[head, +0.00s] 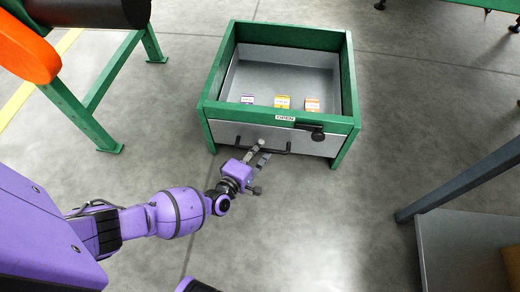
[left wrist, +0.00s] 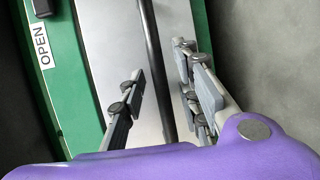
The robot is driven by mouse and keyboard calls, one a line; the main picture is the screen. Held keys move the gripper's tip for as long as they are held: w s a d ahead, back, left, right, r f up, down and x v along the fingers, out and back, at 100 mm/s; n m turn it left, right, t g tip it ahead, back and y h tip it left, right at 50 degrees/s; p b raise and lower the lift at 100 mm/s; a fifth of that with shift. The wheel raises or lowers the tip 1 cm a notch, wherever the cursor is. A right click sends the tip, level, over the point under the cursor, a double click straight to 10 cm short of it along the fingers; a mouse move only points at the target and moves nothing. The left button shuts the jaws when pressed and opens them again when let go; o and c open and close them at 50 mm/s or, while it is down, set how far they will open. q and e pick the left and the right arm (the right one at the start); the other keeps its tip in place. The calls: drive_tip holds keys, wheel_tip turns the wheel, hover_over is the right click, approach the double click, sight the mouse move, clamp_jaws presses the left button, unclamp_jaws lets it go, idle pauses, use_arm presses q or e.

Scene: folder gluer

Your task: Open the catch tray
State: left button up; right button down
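The catch tray (head: 222,133) is a grey drawer in a green frame, with a black bar handle (head: 279,152) across its front. The tray looks pushed in, its front level with the frame. An OPEN label (head: 285,118) sits on the green rim above the handle. My left gripper (head: 259,152) is at the handle, fingers pointing at the tray front. In the left wrist view the handle bar (left wrist: 153,60) runs between the two spread fingers (left wrist: 162,92), with a gap visible on either side. My right gripper is out of view.
Three small cartons, purple (head: 248,99), yellow-orange (head: 282,101) and orange-red (head: 312,104), stand in the tray. A black latch (head: 316,134) is on the front, right of the handle. A green machine leg (head: 80,118) stands left; a grey table-like structure (head: 455,245) is lower right. Floor in front is clear.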

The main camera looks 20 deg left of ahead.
use_arm(q)
drive_tip(key=shift+w+f, duration=0.1)
drive_tip(key=shift+w, duration=0.35)
drive_tip(key=shift+c, duration=0.5)
clamp_jaws()
drive_tip(key=shift+s+d, duration=0.1)
